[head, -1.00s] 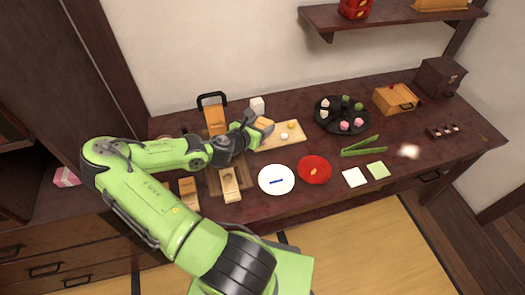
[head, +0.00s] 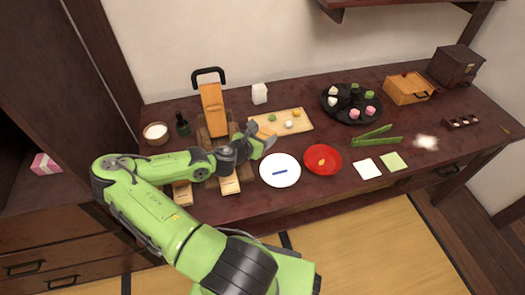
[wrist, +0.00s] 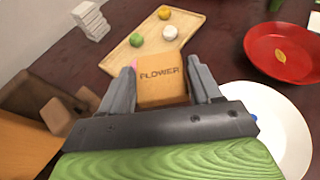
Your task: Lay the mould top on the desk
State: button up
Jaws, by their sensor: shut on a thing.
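The mould top is a light wooden block marked FLOWER (wrist: 162,78), seen between the fingers in the wrist view. My gripper (wrist: 162,70) is shut on it. In the head view my gripper (head: 264,139) is over the desk (head: 320,195), between the wooden board and the white plate. There the block (head: 264,132) is small and partly hidden by the fingers. The gap between block and desk cannot be told.
The board (head: 305,127) holds small coloured balls. The white plate (head: 280,181) with a blue stick and the red plate (head: 323,171) lie to its right. Wooden blocks (head: 230,185) stand at the front, a black-handled wooden piece (head: 211,100) behind. Bare desk shows along the front edge.

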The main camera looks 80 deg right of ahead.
notch_tip(320, 180, down, 4)
jog(key=shift+f+b, duration=0.1)
jog(key=shift+b, duration=0.8)
jog(key=shift+a+f, duration=0.1)
jog(key=shift+f, duration=0.45)
jog(key=o, duration=1)
jog(key=shift+f, duration=0.15)
jog(key=shift+o, duration=0.2)
jog(key=shift+r, duration=0.25)
jog(key=p+v, duration=0.1)
jog(key=v, duration=0.3)
jog(key=p+v, duration=0.1)
jog(key=v, duration=0.3)
jog(key=r+v, duration=0.1)
jog(key=v, duration=0.3)
jog(key=shift+s+p, duration=0.1)
jog(key=shift+p, duration=0.3)
